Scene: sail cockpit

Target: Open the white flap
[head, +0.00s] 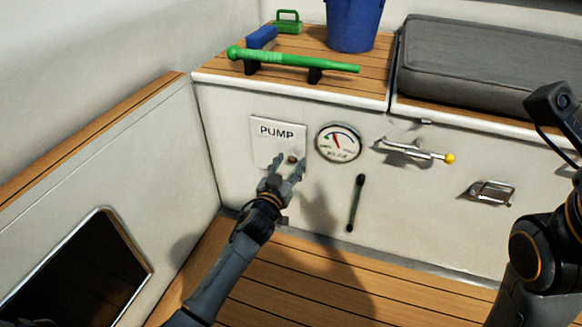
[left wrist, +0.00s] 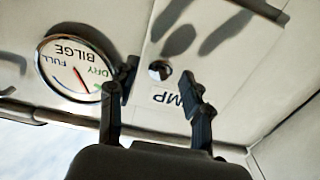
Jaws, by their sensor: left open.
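The white flap (head: 263,147) marked PUMP lies flat and shut against the white front wall of the bench. A small round metal knob (head: 291,159) sits near its lower right part. My left gripper (head: 286,170) is open just in front of the knob and the flap's lower edge. In the left wrist view, the knob (left wrist: 160,70) shows ahead, between the two open fingers (left wrist: 158,82), with nothing held. Part of the flap's lettering (left wrist: 168,97) shows beside the right finger. Contact with the knob cannot be made out.
A round bilge gauge (head: 338,143) is just right of the flap, close to a finger in the wrist view. A green pump handle (head: 290,60) lies on the bench top.

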